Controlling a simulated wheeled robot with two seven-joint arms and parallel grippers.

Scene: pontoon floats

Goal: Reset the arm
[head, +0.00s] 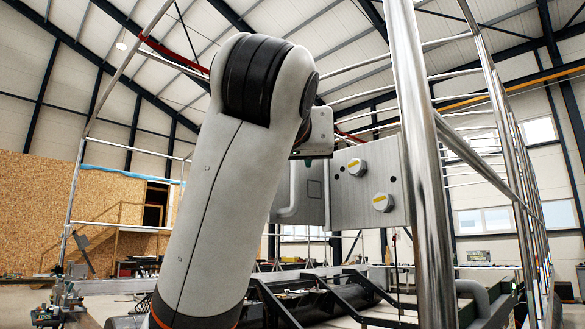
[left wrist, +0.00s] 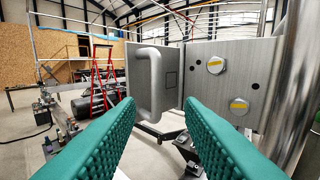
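My left arm (head: 235,180), white with a black joint, rises through the middle of the head view. Its gripper is mostly hidden behind the arm there. In the left wrist view the left gripper (left wrist: 160,108) has two green, studded finger pads spread wide apart with nothing between them. Beyond the pads is a grey panel (left wrist: 172,85) with a thick grey handle (left wrist: 150,80), apart from the fingers. The handle shows partly in the head view (head: 291,192). My right gripper is in neither view.
A metal box face (head: 345,212) carries two hex caps (head: 357,166) (head: 382,201) with yellow stripes. A thick steel post (head: 422,170) and railings stand close on the right. A red ladder frame (left wrist: 103,80) stands behind at left. A wooden wall (head: 60,200) is far back.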

